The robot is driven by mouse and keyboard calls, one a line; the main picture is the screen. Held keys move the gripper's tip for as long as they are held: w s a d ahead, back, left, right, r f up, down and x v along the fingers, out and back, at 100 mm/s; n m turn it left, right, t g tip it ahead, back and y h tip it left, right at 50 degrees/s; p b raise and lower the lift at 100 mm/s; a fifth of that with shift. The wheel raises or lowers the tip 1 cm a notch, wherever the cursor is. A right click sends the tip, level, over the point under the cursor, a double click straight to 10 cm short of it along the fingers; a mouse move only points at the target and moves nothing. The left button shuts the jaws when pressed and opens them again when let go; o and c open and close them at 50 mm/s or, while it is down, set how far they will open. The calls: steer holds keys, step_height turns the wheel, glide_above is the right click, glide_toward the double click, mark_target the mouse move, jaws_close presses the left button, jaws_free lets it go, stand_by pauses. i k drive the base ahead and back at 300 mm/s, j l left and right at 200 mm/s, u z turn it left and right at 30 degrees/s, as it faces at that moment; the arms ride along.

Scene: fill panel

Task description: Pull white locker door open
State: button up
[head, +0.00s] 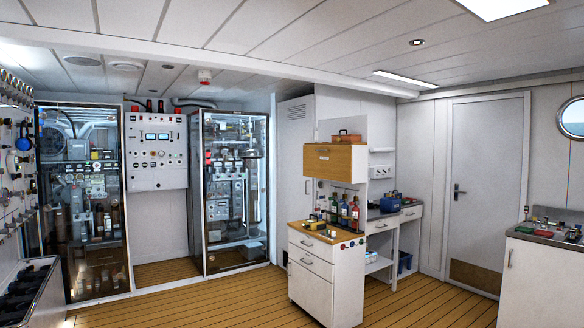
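A tall white locker door (291,165) stands in the back, right of the glass-fronted cabinets. It has a louvred vent near its top and looks shut. A small handle-like part shows near its right side, too small to make out clearly. The white drawer unit and the wooden-fronted cabinet stand in front of it and hide part of its lower right side. My gripper is not in view.
The white drawer unit (311,277) with bottles on top stands before the locker. Glass-fronted cabinets (234,190) stand to its left. A grey door (484,185) and a white counter cabinet (538,285) are at right. The plank floor (222,300) in front is clear.

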mark_target(294, 117)
steer(key=i+u, duration=0.1)
steer(key=i, duration=0.65)
steer(key=i+u, duration=0.15)
steer(key=i, duration=0.4)
steer(key=i+u, duration=0.2)
steer(key=i, duration=0.35)
steer(key=i+l+u, duration=0.15)
steer(key=i, duration=0.4)
steer(key=i+l+u, duration=0.15)
steer(key=i, duration=0.4)
steer(key=i+z, duration=0.15)
steer(key=i, duration=0.4)
steer(key=i+j+z, duration=0.2)
steer(key=i, duration=0.3)
steer(key=i+j+z, duration=0.15)
steer(key=i, duration=0.4)
steer(key=i+j+z, duration=0.2)
steer(key=i, duration=0.3)
